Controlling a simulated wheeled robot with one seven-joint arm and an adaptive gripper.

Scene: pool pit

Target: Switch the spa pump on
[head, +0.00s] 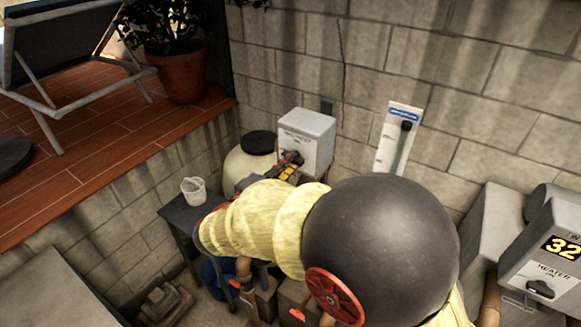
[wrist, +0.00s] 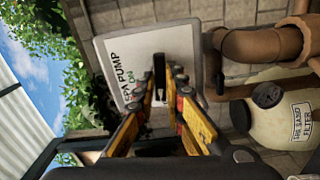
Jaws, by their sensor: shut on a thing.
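The spa pump box (head: 305,135) is a light grey box on the block wall in the head view. It fills the upper middle of the wrist view (wrist: 128,60), where its label reads "SPA PUMP" with a green "ON" under it. A black switch handle (wrist: 159,68) stands out from the box's face. My gripper (wrist: 164,88), with yellow and black fingers, is at the box's front and shut on the handle. In the head view my gripper (head: 291,160) partly covers the lower front of the box, and the handle cannot be made out there.
A cream filter tank (wrist: 278,118) and brown pipes (wrist: 255,45) are close on the right in the wrist view. A heater box (head: 545,265) showing 32 is at the right. A small table (head: 180,215) holds a white cup (head: 194,190). A raised wooden deck (head: 85,165) lies left.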

